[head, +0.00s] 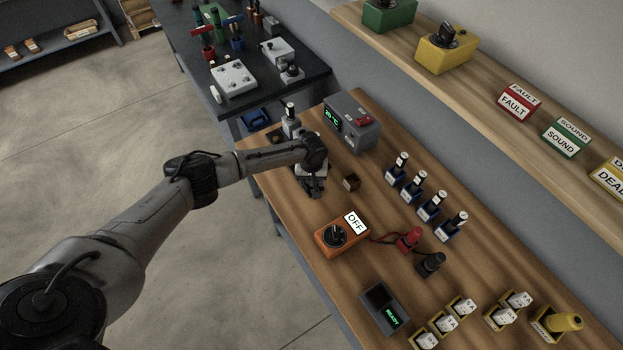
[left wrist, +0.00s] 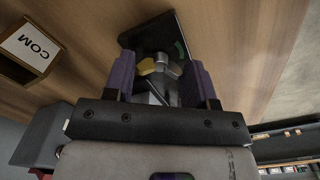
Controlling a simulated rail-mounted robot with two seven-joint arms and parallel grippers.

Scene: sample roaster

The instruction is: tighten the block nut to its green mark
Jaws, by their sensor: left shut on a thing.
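The block nut (left wrist: 161,60) shows in the left wrist view as a grey hub with wings, one of them yellow. It sits on a dark plate (left wrist: 133,40). A green mark (left wrist: 181,51) is on the plate, up and to the right of the nut; the yellow wing points left, away from it. My left gripper (left wrist: 162,76) is shut on the nut, one finger on each side. In the head view my left gripper (head: 313,186) is low over the wooden bench and hides the nut. My right gripper is not in view.
A grey box with a green display (head: 352,122) stands behind. An orange OFF switch box (head: 341,234) is in front. Several blue-based holders (head: 413,190) stand to the right.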

